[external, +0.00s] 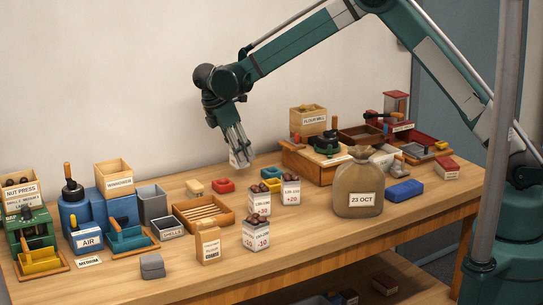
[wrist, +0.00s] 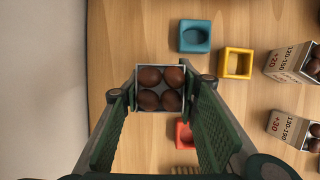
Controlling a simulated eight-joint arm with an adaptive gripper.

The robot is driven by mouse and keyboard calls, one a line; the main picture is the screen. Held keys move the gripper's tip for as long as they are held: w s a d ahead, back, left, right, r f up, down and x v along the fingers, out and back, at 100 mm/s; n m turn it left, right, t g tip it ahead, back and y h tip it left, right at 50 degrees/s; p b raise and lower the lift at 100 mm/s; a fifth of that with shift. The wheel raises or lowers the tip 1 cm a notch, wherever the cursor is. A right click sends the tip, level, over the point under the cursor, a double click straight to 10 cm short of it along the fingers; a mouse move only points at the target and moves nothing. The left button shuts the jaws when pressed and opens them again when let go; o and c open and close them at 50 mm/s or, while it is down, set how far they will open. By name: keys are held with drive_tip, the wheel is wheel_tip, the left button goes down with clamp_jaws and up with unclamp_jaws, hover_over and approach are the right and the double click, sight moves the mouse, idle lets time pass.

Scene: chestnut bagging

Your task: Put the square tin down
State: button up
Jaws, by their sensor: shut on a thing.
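The square tin (external: 239,161) is pale, with a label on its side, and is held over the back middle of the bench. In the wrist view it is an open square box (wrist: 160,66) with several brown chestnuts (wrist: 148,100) inside. My gripper (external: 236,147) points down and is shut on the tin, with one green ribbed finger on each side in the wrist view (wrist: 160,88). The tin looks above the bench top; its exact height is hard to tell.
Labelled boxes of chestnuts (external: 259,202) stand nearer the front. A slatted wooden tray (external: 203,212) is at left, a sack (external: 358,185) at right. Some bare bench lies between.

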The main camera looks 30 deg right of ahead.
drive_tip(key=shift+f, duration=0.1)
drive_tip(key=shift+f, duration=1.8)
drive_tip(key=shift+f, duration=0.1)
drive_tip(key=o, duration=0.9)
drive_tip(key=v, duration=1.2)
